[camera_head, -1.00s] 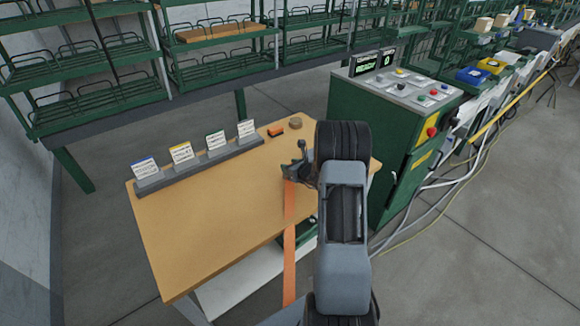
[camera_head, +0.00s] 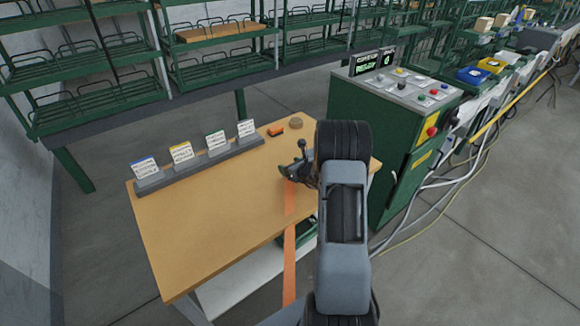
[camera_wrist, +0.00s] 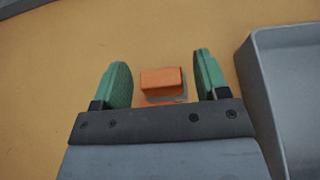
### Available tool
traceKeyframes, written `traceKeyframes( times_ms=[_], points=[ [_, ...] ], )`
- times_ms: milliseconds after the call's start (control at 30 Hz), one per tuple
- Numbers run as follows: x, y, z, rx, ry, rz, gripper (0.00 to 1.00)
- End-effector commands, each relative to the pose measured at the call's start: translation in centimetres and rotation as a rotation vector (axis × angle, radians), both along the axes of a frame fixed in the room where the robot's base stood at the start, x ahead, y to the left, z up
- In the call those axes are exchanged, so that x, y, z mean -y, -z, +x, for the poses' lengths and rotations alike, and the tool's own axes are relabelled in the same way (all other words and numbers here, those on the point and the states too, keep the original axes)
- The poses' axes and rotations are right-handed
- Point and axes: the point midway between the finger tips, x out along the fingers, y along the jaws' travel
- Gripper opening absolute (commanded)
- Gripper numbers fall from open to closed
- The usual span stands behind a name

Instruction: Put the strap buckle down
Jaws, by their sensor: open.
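In the wrist view, an orange block with a grey part under it, which looks like the strap buckle (camera_wrist: 162,79), lies on the tan tabletop. My gripper (camera_wrist: 160,62) is open, with one green finger on each side of it. Gaps show between the block and both fingers. In the head view, my arm hides much of the gripper area at the table's right end. An orange strap (camera_head: 290,240) runs across the table (camera_head: 220,215) and hangs over its front edge.
A grey tray-like piece (camera_wrist: 275,90) stands close right of the fingers. A grey rack (camera_head: 200,165) with label cards lines the table's back. A small orange piece (camera_head: 276,131) and a round tan piece (camera_head: 296,121) lie beyond it. A green control cabinet (camera_head: 375,150) stands right. The table's left is clear.

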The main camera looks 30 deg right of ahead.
Motion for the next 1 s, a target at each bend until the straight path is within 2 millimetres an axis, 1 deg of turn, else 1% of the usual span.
traceKeyframes(
  times_ms=[400, 600, 733, 767, 867, 967, 1000],
  points=[
    [0.9, -3.1, -7.1, 0.001, 0.004, -0.001, 0.68],
    [1.2, -4.1, -9.6, 0.001, 0.003, -0.001, 0.68],
    [0.9, -4.7, -10.5, 0.001, -0.014, -0.009, 0.68],
    [0.5, -5.0, -10.5, 0.001, -0.032, -0.020, 0.68],
    [-2.5, -6.5, -10.5, 0.003, -0.173, -0.103, 0.68],
    [-8.1, -8.8, -10.9, 0.007, -0.440, -0.271, 0.68],
    [-10.7, -9.7, -11.5, 0.014, -0.576, -0.362, 0.68]
  ],
)
